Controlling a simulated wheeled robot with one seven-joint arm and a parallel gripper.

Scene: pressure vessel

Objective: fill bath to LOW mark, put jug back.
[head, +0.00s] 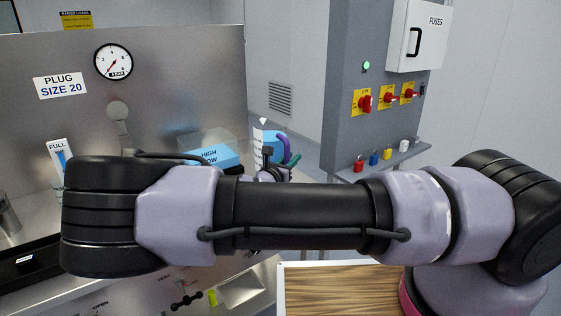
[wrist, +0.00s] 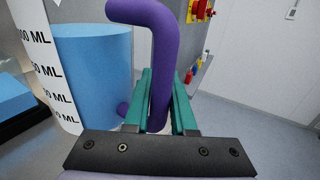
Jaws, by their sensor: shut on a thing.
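The jug (wrist: 90,75) has a white scale in ML, a purple handle (wrist: 155,60) and blue liquid reaching near the topmost label in view. It also shows in the head view (head: 259,137), looking upright, its lower part behind my arm. My gripper (wrist: 158,88) has teal fingers shut on the handle. The bath (head: 208,141) is a clear box left of the jug, with blue inside and HIGH and LOW labels; my arm hides its lower part. In the wrist view, blue at the left edge (wrist: 10,97) may be the bath. Its exact level cannot be told.
A steel panel (head: 180,70) with a pressure gauge (head: 114,62) stands behind the bench. A FULL-marked tube (head: 61,165) is at left. Right are a grey column with red switches (head: 365,102) and a shelf (head: 385,160) of coloured padlocks. A wooden top (head: 340,290) lies below my arm.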

